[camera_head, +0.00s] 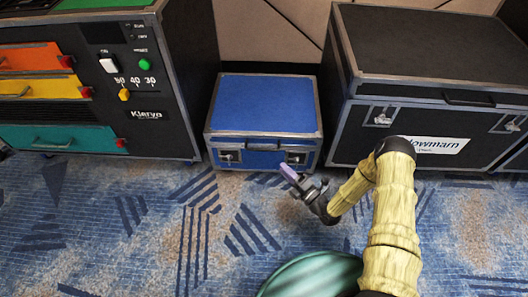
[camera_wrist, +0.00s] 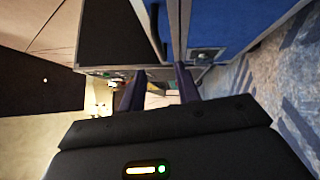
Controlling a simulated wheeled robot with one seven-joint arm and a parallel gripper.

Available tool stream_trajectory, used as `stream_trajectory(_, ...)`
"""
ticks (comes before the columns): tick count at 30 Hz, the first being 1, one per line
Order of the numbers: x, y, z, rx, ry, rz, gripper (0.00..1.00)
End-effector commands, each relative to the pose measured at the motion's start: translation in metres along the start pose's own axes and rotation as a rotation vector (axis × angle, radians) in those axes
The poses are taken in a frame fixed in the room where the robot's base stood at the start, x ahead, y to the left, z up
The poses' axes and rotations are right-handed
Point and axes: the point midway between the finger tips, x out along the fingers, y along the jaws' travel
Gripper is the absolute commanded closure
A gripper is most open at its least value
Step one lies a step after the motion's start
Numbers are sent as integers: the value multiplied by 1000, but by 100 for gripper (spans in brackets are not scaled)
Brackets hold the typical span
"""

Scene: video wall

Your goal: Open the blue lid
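A small blue case stands on the carpet against the wall, with its blue lid (camera_head: 265,104) shut. The lid has grey metal edging. The case's front (camera_head: 262,158) has a handle in the middle and a metal latch on each side. My gripper (camera_head: 289,172) is in front of the case's right front corner, low and apart from the lid as far as I can tell. In the wrist view its two dark fingers (camera_wrist: 160,76) are spread with nothing between them. Blue case surface (camera_wrist: 222,22) shows at the upper right of that view.
A large black case (camera_head: 430,45) with latches and a white label stands close on the right. A dark cabinet (camera_head: 150,115) with orange, yellow and teal drawers stands on the left. The patterned carpet (camera_head: 130,220) in front is clear. A teal rounded thing (camera_head: 312,275) shows at the bottom.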

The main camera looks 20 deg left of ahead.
Motion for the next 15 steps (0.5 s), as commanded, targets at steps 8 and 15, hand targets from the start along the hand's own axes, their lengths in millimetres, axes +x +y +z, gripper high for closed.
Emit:
stream_trajectory(8,50,-3,-1,-3,2,4,68)
stream_trajectory(15,92,-3,-1,-3,2,4,68)
